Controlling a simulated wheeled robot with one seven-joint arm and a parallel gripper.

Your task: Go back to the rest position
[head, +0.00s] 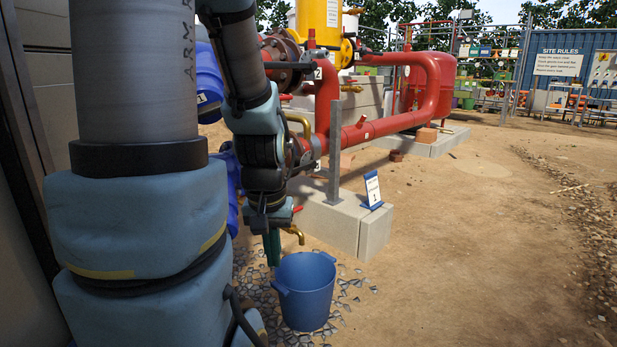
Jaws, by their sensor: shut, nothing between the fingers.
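My gripper (272,247) hangs pointing down at the end of my arm, in the left middle of the head view. Its fingers are together with nothing visible between them. It is just left of a brass tap (294,233) and above and left of the rim of a blue bucket (306,292). The bucket stands upright on the ground below the tap. My arm hides part of the pipework behind it.
Red pipes (385,125) run behind my arm over concrete blocks (345,220). A small numbered sign (373,190) stands on a block. Blue piping (208,85) is partly hidden at left. Open sandy ground (470,240) lies to the right. A site rules board (558,63) hangs far back.

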